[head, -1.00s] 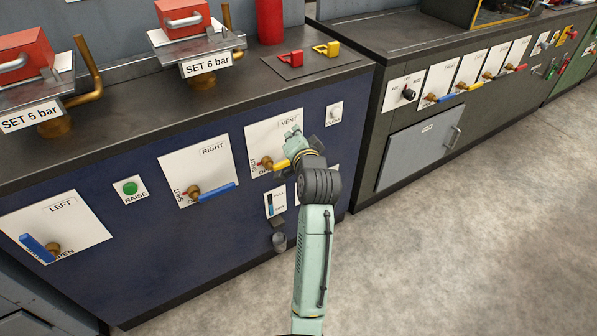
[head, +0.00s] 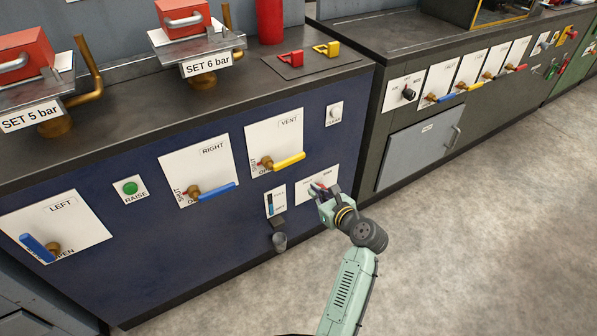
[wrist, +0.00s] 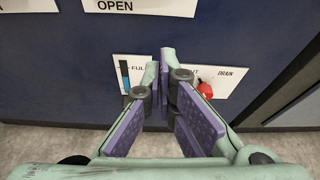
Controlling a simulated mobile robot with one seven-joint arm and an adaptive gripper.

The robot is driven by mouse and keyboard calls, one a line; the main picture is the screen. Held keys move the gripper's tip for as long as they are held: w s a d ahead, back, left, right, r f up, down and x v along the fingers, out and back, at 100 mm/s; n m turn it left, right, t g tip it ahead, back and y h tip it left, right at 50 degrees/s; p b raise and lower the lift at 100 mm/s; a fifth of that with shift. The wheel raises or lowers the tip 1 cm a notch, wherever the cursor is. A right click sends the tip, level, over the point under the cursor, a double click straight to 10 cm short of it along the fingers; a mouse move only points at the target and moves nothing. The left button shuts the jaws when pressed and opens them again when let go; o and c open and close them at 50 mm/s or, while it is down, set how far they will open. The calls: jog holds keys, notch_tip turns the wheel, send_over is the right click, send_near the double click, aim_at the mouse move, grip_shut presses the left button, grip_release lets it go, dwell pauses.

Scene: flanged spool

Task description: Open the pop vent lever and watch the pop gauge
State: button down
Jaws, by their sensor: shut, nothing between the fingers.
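The yellow vent lever (head: 289,161) lies to the right of its brass valve on the white VENT plate (head: 290,138), roughly along the plate. SHUT is lettered at the valve's left; the lettering below it is partly covered. My gripper (head: 319,190) is below and right of this lever, clear of it, in front of the lower DRAIN plate (head: 331,175). The fingers are shut and empty; in the wrist view their tips (wrist: 159,68) come together beside a red knob (wrist: 205,89). Contact with the knob cannot be told. No gauge marked pop is readable.
A blue level strip (head: 270,204) marked FULL is left of my gripper, above a grey cup (head: 280,242). The RIGHT lever (head: 216,191) and LEFT lever (head: 38,247) are blue. A grey bench (head: 420,155) stands at right. The floor in front is clear.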

jog(key=w+a+p, duration=0.2)
jog(key=w+a, duration=0.2)
jog(key=w, duration=0.4)
jog(key=shift+a+r, duration=0.35)
jog(key=shift+w, duration=0.1)
jog(key=shift+w, duration=0.1)
dwell(0.3)
